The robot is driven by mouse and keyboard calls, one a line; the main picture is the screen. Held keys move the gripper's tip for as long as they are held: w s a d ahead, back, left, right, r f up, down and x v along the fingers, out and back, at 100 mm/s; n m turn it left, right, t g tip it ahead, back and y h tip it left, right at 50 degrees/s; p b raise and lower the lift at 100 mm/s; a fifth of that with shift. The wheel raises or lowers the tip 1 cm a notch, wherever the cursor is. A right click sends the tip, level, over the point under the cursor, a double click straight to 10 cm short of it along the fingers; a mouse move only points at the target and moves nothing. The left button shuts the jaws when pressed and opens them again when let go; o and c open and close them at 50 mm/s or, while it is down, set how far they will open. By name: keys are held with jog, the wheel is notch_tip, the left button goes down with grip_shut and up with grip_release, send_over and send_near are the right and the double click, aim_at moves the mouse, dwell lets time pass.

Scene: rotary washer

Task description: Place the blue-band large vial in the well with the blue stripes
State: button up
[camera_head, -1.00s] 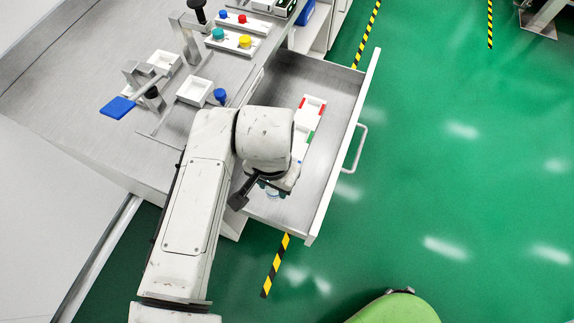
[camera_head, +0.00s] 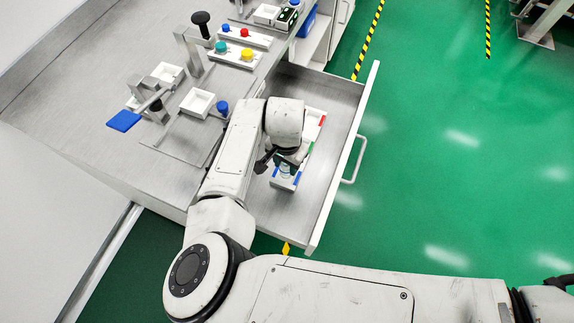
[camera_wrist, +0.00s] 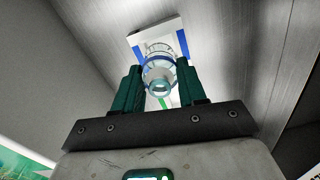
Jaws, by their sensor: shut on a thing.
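The blue-band large vial (camera_wrist: 160,66), clear with a blue band, is between the dark green fingers of my gripper (camera_wrist: 163,82) in the wrist view. My gripper is shut on it. Just beyond the vial is the white holder's well with the blue stripes (camera_wrist: 139,52). In the head view, my gripper (camera_head: 286,163) is over the near end of the holder, and the vial (camera_head: 285,172) shows partly below it. The blue stripes (camera_head: 297,178) lie on both sides of the vial. I cannot tell whether its lower end is inside the well.
The holder lies in an open drawer (camera_head: 325,215); its red-striped well (camera_head: 321,120) is farther off and green marks lie between. The drawer front has a handle (camera_head: 354,160).

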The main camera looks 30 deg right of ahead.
aim_at(287, 167)
jog(key=shift+w+d+f, duration=0.15)
jog(key=shift+d+f, duration=0.05)
jog(key=shift+f, duration=0.1)
jog(key=shift+w+f, duration=0.1)
jog(key=shift+f, duration=1.5)
jog(key=shift+f, duration=0.2)
jog(key=o, duration=1)
jog(key=shift+r, duration=0.1)
